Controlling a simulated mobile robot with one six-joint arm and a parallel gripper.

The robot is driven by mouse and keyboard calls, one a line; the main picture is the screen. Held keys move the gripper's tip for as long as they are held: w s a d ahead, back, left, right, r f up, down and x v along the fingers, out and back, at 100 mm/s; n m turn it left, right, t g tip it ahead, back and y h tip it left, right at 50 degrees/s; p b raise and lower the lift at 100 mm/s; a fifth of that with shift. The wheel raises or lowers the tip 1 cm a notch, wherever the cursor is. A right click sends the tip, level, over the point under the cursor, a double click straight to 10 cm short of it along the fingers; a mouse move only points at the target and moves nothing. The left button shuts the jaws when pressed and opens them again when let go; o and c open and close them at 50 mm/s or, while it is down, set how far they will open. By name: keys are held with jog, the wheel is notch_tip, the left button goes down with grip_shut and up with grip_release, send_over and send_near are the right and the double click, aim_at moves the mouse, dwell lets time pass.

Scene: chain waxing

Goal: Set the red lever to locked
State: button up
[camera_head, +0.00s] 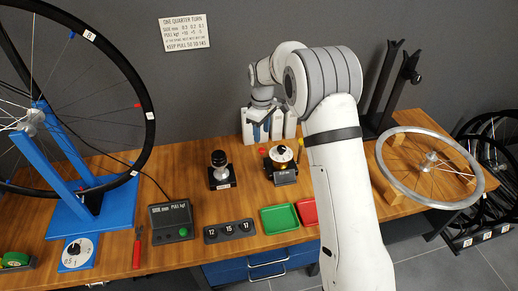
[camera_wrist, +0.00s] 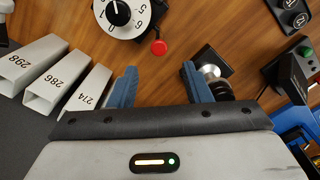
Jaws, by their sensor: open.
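The red lever (camera_wrist: 158,47) shows its round red end beside a white numbered dial (camera_wrist: 122,14) in the wrist view. In the head view the lever's red end (camera_head: 262,151) is at the left of the dial device (camera_head: 281,158) on the bench. No lock marking can be read. My gripper (camera_wrist: 158,84) is open and empty, with its two blue fingers apart. The red end lies beyond the fingertips, between their lines, and is not touched. In the head view my gripper (camera_head: 264,127) is behind the dial device, in front of white bins.
A black-knobbed device (camera_head: 220,170) stands left of the dial device. Green (camera_head: 279,219) and red trays are in front. A wheel (camera_head: 392,178) lies at right.

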aim_at(262, 150)
notch_tip(262, 150, down, 7)
jog(key=shift+f+b, duration=0.2)
jog(key=shift+b, duration=0.15)
grip_shut()
dwell(0.4)
